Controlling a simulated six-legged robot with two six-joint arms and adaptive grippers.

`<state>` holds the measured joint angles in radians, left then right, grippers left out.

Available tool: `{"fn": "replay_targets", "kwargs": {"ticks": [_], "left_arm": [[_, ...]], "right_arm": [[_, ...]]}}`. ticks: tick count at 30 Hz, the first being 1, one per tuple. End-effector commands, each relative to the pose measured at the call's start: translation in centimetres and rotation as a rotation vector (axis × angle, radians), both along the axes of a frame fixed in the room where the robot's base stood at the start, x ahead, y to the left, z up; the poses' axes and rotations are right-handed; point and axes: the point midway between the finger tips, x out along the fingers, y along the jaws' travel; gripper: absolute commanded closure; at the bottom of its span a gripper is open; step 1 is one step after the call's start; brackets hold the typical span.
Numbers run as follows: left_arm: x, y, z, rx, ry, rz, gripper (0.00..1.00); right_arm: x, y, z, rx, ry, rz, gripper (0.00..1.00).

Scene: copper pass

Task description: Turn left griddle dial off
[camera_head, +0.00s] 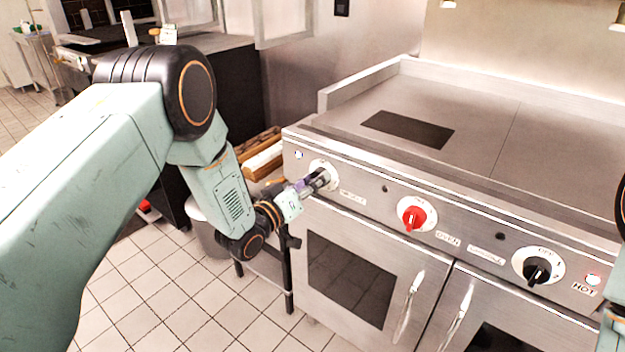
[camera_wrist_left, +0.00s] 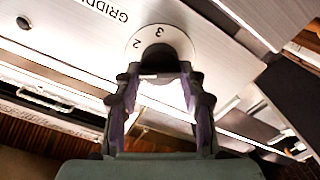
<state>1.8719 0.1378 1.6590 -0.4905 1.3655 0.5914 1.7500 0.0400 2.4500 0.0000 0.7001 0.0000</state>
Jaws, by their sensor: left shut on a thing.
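The griddle (camera_head: 480,120) is a steel range with a flat cooktop and a front panel of dials. Its left griddle dial (camera_head: 323,176) is at the panel's left end, mostly hidden behind my left gripper (camera_head: 318,181). In the left wrist view, the dial (camera_wrist_left: 158,58) is a dark knob on a white plate with the numbers 2 and 3 showing. My left gripper (camera_wrist_left: 158,80) is shut on this knob, with a finger on each side. The knob's exact setting is hard to read. My right gripper is not in view; only a bit of my right arm shows at the right edge.
A red dial (camera_head: 413,216) and a black dial (camera_head: 538,268) sit farther right on the same panel. Oven doors with handles (camera_head: 408,306) are below. A pot (camera_head: 208,232) and a low rack stand left of the range. Tiled floor is open at lower left.

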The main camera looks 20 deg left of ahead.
Motion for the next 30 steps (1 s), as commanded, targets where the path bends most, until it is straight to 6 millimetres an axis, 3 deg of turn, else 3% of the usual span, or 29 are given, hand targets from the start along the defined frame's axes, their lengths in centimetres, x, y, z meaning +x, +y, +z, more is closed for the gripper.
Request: {"fn": "replay_targets", "kwargs": {"ticks": [30], "left_arm": [[0.12, 0.14, -0.24, -0.843, 0.305, -0.003, 0.91]], "right_arm": [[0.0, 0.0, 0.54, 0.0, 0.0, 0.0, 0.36]]}}
